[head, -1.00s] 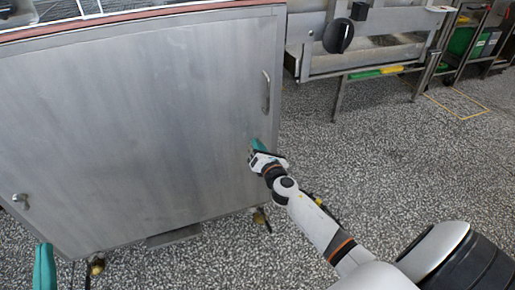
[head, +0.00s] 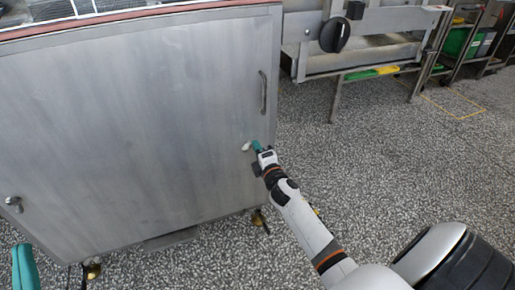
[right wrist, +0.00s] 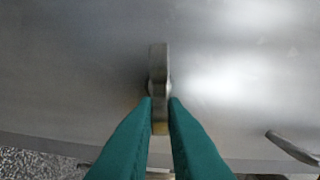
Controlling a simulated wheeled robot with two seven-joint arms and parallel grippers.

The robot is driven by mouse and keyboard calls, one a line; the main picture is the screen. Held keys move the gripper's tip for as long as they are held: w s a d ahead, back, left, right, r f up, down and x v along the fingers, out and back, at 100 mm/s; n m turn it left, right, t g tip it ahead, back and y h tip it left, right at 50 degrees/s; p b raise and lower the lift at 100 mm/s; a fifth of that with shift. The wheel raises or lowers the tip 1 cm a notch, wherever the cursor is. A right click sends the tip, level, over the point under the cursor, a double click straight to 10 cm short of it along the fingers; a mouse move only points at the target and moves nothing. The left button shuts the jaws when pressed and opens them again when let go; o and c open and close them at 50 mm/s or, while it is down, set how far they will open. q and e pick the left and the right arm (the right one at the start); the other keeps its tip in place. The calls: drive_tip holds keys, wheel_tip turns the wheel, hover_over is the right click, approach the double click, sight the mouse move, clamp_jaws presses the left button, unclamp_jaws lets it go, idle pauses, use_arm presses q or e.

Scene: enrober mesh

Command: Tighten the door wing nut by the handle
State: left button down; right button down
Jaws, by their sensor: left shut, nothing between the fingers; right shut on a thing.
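The door wing nut by the handle (head: 246,147) is a small pale metal piece on the grey steel door, below the handle (head: 263,92). In the right wrist view the wing nut (right wrist: 159,62) stands edge-on, its wing upright in the picture, between and beyond my teal fingertips. My left gripper (head: 24,262) is shut and empty at the lower left, in front of the cabinet's lower corner.
A second metal knob or wing nut (head: 14,201) sits at the door's left edge. The handle also shows in the right wrist view (right wrist: 292,147). The cabinet stands on castors (head: 260,220). Speckled floor (head: 380,160) to the right is clear; a steel frame (head: 350,62) stands behind.

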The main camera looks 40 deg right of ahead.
use_arm(q)
drive_tip(key=shift+w+f, duration=0.1)
drive_tip(key=shift+f, duration=0.1)
use_arm(e)
drive_tip(key=shift+f+m, duration=0.1)
drive_tip(key=shift+m, duration=0.5)
use_arm(q)
drive_tip(key=shift+w+f+g, duration=0.1)
drive_tip(key=shift+f+g, duration=0.05)
drive_tip(key=shift+g, duration=0.15)
use_arm(e)
drive_tip(key=c, duration=1.5)
unclamp_jaws()
